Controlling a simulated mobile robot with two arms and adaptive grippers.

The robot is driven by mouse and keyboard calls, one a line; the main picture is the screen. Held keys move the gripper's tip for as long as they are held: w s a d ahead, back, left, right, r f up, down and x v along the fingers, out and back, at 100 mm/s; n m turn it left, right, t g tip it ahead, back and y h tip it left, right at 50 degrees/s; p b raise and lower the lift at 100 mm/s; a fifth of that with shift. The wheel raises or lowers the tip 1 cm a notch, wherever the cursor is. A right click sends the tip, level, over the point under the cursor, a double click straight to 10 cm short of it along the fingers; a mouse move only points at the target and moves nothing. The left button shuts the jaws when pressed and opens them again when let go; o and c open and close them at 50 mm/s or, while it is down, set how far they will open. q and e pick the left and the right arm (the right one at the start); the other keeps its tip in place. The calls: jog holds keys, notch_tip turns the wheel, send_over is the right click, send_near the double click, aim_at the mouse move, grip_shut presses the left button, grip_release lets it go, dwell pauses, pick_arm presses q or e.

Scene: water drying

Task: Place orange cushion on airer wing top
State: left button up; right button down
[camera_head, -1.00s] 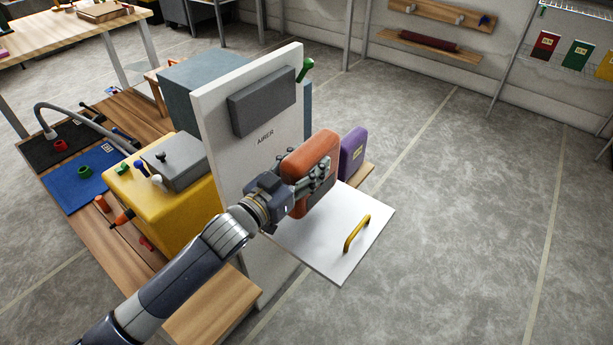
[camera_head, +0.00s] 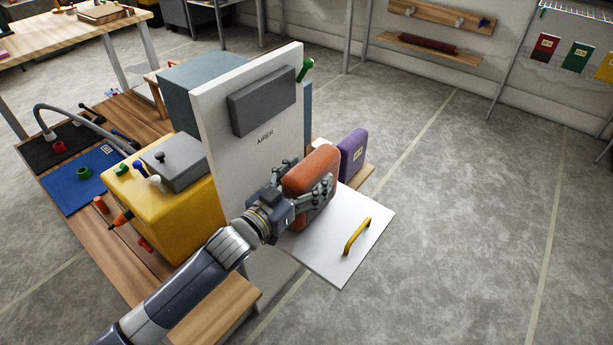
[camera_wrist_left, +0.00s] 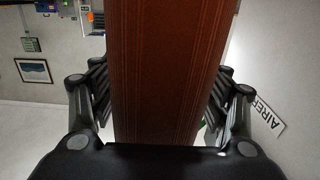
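The orange cushion (camera_head: 312,178) stands on edge on the white airer wing (camera_head: 318,258), close to the upright white panel marked AIRER (camera_head: 255,160). My left gripper (camera_head: 304,180) is around the cushion with its fingers spread, one on each side. In the left wrist view the cushion (camera_wrist_left: 165,70) fills the middle between the fingers (camera_wrist_left: 162,100), and a narrow gap shows beside the right finger. The cushion's lower edge is partly hidden by my gripper. My right gripper is not in view.
A yellow handle (camera_head: 356,235) rises from the wing's outer part. A purple cushion-like block (camera_head: 352,155) stands behind the orange cushion. A yellow box (camera_head: 165,205) with a grey lidded case (camera_head: 175,162) is left of the panel. The floor to the right is clear.

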pick_arm(q)
jog(key=shift+r, duration=0.1)
jog(key=shift+r, duration=0.2)
jog(key=p+v, duration=0.1)
jog(key=v, duration=0.9)
jog(key=shift+s+a+f, duration=0.1)
jog(key=shift+s+a, duration=0.15)
jog(key=shift+s, duration=0.05)
jog(key=shift+s+a, duration=0.35)
jog(key=shift+s, duration=0.15)
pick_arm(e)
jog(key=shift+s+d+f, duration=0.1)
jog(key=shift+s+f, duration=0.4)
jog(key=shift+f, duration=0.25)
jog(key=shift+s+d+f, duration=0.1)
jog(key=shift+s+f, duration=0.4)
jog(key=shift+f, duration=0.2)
